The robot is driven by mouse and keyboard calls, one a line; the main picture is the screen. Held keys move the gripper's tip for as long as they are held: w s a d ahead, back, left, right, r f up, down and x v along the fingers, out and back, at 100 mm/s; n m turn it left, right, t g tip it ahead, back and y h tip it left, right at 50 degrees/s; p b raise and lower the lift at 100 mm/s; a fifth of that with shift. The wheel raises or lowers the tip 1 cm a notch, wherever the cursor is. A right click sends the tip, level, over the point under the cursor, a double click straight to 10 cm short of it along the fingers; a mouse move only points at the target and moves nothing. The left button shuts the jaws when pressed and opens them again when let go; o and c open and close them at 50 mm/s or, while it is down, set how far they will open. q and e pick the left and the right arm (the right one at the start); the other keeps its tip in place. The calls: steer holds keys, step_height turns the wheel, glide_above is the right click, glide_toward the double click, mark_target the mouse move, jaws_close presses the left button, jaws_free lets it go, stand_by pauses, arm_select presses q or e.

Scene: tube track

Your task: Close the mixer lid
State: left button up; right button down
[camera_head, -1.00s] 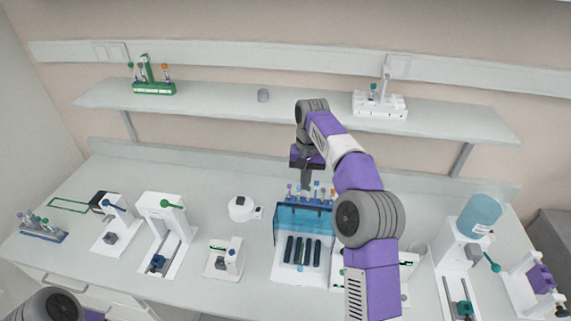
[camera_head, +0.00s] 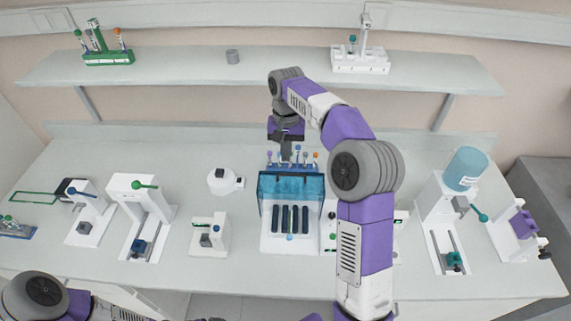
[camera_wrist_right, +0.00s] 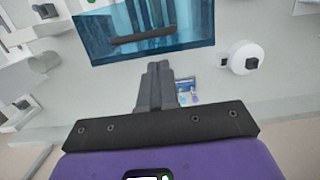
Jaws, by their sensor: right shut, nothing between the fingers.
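The mixer (camera_head: 270,243) is a white box on the bench with several dark slots in its top. Its see-through blue lid (camera_head: 290,186) stands raised at the back of the slots, so the mixer is open. In the right wrist view the lid (camera_wrist_right: 180,30) fills the top middle, with a dark bar across it. My right gripper (camera_head: 285,156) points down just behind the lid's upper edge, shut and empty. Its fingers (camera_wrist_right: 157,70) show close below the lid edge in the wrist view; I cannot tell if they touch it. My left arm shows at the bottom left, its gripper out of view.
A rack of capped tubes (camera_head: 306,160) stands right behind the lid, by my right gripper. A round white device (camera_head: 221,181) is to the left. A small white device (camera_head: 208,236) stands left of the mixer. A blue-topped dispenser (camera_head: 466,170) is at the right. A shelf (camera_head: 290,72) runs above.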

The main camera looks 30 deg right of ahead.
steer(key=shift+s+a+f, duration=0.6)
steer(key=shift+s+f, duration=0.15)
steer(key=shift+s, duration=0.15)
steer(key=shift+a, duration=0.1)
